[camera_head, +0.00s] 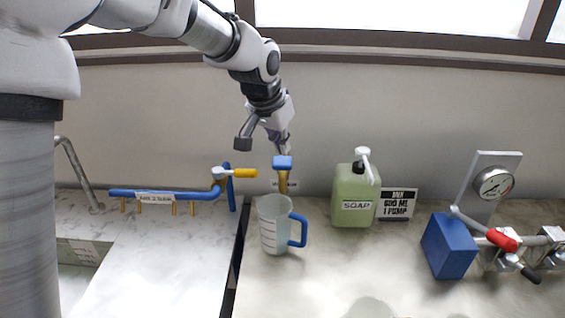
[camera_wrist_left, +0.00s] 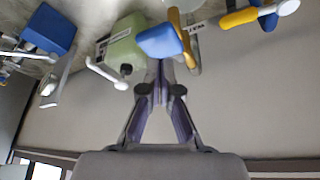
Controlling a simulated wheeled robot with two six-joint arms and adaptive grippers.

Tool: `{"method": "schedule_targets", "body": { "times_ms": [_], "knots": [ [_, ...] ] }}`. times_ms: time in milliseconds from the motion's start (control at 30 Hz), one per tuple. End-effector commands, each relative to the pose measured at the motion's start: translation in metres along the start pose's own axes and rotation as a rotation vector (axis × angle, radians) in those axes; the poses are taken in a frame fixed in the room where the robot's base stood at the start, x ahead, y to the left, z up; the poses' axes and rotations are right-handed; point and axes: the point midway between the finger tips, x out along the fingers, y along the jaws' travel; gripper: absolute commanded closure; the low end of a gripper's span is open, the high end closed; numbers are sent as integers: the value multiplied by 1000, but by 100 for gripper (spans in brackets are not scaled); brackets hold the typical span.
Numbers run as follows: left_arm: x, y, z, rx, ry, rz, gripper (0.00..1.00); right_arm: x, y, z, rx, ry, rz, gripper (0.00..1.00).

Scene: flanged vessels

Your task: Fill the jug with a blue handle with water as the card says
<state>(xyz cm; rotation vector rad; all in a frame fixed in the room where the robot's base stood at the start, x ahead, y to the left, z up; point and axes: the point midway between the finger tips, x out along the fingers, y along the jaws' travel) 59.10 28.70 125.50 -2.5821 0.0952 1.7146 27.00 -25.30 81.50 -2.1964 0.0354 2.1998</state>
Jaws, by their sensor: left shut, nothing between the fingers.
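The clear jug (camera_head: 268,232) with scale marks and a blue handle (camera_head: 298,230) stands upright on the counter, just below the tap. I cannot tell its water level. The tap has a brass stem and a blue top (camera_head: 282,162). The card (camera_head: 397,203) is by the soap; I read "600 ml" and "1 pump", its top line is unclear. My left gripper (camera_head: 268,143) is shut and empty just above the tap's blue top. In the left wrist view its fingers (camera_wrist_left: 159,92) point at the blue top (camera_wrist_left: 160,41); I cannot tell if they touch. My right gripper is out of view.
A green soap bottle (camera_head: 352,198) with a white pump stands right of the jug. A blue pipe (camera_head: 165,194) with a yellow-handled valve (camera_head: 243,173) is left. A blue block (camera_head: 447,246), red-handled lever (camera_head: 502,239) and gauge (camera_head: 494,184) are right. The front counter is mostly clear.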

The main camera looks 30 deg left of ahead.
Motion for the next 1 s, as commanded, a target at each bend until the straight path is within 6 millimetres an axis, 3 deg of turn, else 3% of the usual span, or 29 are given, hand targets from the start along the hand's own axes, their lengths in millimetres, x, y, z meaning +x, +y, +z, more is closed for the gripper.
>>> {"method": "schedule_targets", "body": {
  "times_ms": [1000],
  "knots": [
    [24,0,10,0,0,0,100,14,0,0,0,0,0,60]
  ]
}}
